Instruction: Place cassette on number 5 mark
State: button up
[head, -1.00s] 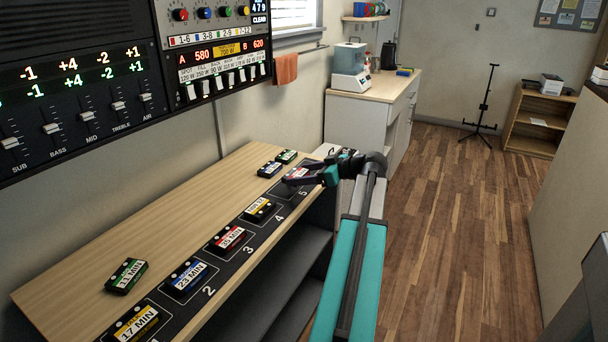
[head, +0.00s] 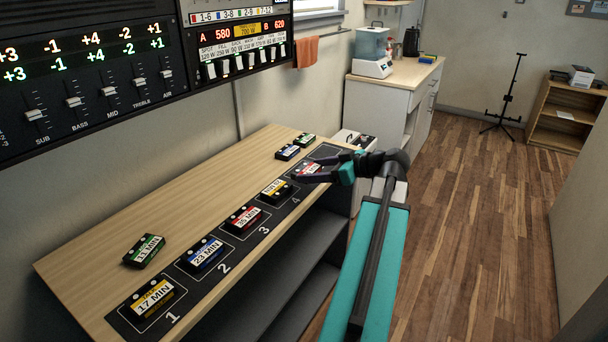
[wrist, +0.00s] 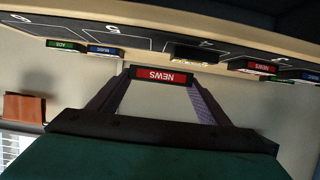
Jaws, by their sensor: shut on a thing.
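My gripper (head: 308,170) is shut on a red-labelled NEWS cassette (wrist: 161,76), gripped between both fingers in the wrist view. In the head view this cassette (head: 311,169) is near the far end of the black numbered strip (head: 257,232). The number 5 mark (wrist: 124,36) shows empty in the wrist view; in the head view my gripper hides its number. I cannot tell how high the cassette is above the strip. A yellow-labelled cassette (head: 276,189) is on mark 4, a red one (head: 244,218) on 3, a blue one (head: 204,254) on 2, a yellow one (head: 153,297) on 1.
A green cassette (head: 304,139) and a blue cassette (head: 288,152) lie on bare wood at the table's far end. Another green cassette (head: 145,251) lies near the front left. The wooden tabletop (head: 185,195) between them is clear. A control panel (head: 95,75) hangs above.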

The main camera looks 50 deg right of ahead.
jog(key=s+a+b, duration=0.1)
jog(key=a, duration=0.1)
jog(key=s+a+b, duration=0.2)
jog(key=shift+s+a, duration=0.2)
jog(key=shift+a, duration=0.05)
jog(key=shift+w+d+r+p, duration=0.25)
jog(key=shift+d+p, duration=0.1)
jog(key=shift+p, duration=1)
jog(key=p, duration=0.4)
jog(key=shift+w+d, duration=0.3)
jog(key=shift+d, duration=0.1)
jog(key=p, duration=0.4)
jog(key=shift+w+d+f+p, duration=0.2)
jog(key=shift+w+d+p, duration=0.1)
jog(key=shift+p, duration=0.1)
jog(key=w+d, duration=0.3)
jog(key=w+d+f+p, duration=0.1)
jog(key=w+d, duration=0.1)
jog(key=d, duration=0.1)
jog(key=w+d, duration=0.3)
jog(key=d, duration=0.1)
jog(key=shift+w+d+f+p, duration=0.1)
jog(key=shift+w+f+p, duration=0.2)
jog(key=shift+p, duration=0.1)
